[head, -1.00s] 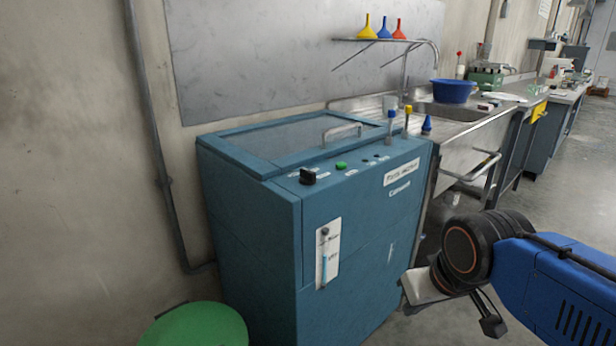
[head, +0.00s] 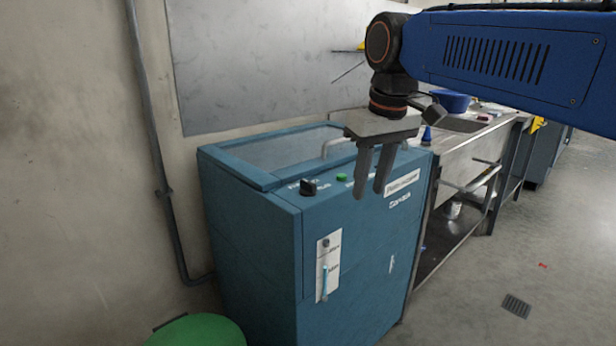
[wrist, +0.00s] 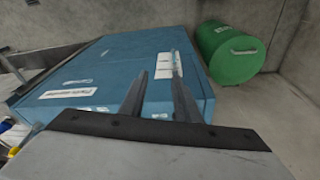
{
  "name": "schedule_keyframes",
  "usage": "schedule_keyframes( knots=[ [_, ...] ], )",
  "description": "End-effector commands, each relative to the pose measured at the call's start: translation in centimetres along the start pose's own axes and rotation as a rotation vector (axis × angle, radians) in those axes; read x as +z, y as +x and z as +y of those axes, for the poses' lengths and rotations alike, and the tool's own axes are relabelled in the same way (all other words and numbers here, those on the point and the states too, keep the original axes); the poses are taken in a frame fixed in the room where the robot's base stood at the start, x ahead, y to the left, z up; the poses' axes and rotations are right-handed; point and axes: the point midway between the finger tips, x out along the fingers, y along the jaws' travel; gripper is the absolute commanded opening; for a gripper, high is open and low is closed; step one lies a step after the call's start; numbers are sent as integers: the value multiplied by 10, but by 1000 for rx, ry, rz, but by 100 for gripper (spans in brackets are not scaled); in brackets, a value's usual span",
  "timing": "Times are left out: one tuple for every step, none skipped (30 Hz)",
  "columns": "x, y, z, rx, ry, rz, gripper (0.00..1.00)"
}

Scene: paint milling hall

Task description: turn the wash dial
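A black dial (head: 309,187) sits on the top panel of the blue-green machine (head: 255,225), near its front left corner, beside a green button (head: 341,177). My gripper (head: 370,195) hangs fingers down to the right of the dial, apart from it, in front of the panel in the head view. Its two fingers are spread with nothing between them. The wrist view shows the fingers (wrist: 160,85) over the machine (wrist: 115,65); I cannot make out the dial there. My gripper hides part of the panel's right side.
A green drum (head: 197,331) stands on the floor at the machine's left; the wrist view shows it lying or standing near the wall (wrist: 228,52). A sink bench (head: 470,150) with a blue bowl (head: 452,101) adjoins on the right. The floor at right is open.

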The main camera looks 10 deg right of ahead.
Motion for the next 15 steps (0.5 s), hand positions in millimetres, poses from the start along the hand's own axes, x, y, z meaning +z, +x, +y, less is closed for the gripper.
schedule_keyframes(
  knots=[
    [-18, -12, -4, -4, -21, -13, 30],
    [-26, -18, -6, -7, -33, -23, 30],
    [-37, -27, -9, -10, -48, -36, 30],
    [-45, -33, -11, -13, -61, -45, 30],
    [-53, -40, -14, -15, -73, -54, 30],
    [-64, -48, -17, -18, -90, -67, 30],
    [-72, -54, -20, -20, -102, -76, 30],
    [-79, -59, -23, -23, -114, -86, 30],
    [-90, -66, -26, -26, -129, -98, 30],
    [-97, -72, -29, -28, -141, -106, 30],
    [-105, -77, -33, -30, -154, -116, 30],
    [-114, -83, -37, -33, -171, -128, 30],
    [-120, -88, -40, -35, -182, -137, 30],
    [-127, -92, -43, -37, -192, -146, 30],
    [-134, -97, -47, -40, -206, -156, 30]
  ],
)
